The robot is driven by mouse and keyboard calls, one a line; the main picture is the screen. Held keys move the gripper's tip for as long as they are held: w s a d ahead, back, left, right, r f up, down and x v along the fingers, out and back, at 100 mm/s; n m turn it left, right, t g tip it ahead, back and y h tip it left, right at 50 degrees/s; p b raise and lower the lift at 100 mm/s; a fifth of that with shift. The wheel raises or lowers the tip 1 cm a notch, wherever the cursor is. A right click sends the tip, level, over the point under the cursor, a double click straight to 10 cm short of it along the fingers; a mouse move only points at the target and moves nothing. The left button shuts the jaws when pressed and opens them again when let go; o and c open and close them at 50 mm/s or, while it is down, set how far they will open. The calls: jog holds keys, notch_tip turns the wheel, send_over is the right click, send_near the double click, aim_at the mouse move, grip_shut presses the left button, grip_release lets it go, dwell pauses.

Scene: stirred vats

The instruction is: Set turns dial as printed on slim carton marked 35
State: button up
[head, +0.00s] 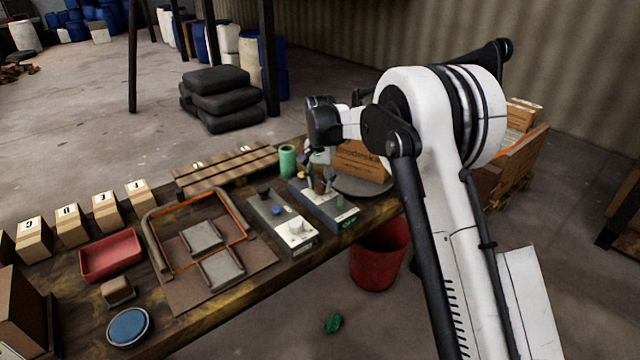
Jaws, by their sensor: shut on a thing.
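My gripper (321,187) points down over the dark grey control box (315,201) on the bench. Its fingers are small in the picture and close on a small part on top of that box, which looks like a dial; the fingers mostly hide it. A green part (340,201) stands near the box's front end. A lighter grey control box (281,222) lies to its left, with a black knob (263,190), a blue button (277,211) and a pale knob (296,227). I cannot make out a carton marked 35 or any dial setting.
A brown printed carton (361,162) stands behind the gripper. Several small lettered boxes (72,227) line the bench's left side. A red tray (111,255), an orange-edged frame (163,261) and a blue round dish (128,327) lie nearer. A red bin (378,257) stands below the bench edge.

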aim_at(320, 185)
jog(key=o, duration=1.1)
jog(key=shift+o, duration=0.2)
notch_tip(320, 185, up, 12)
jog(key=shift+r, duration=0.1)
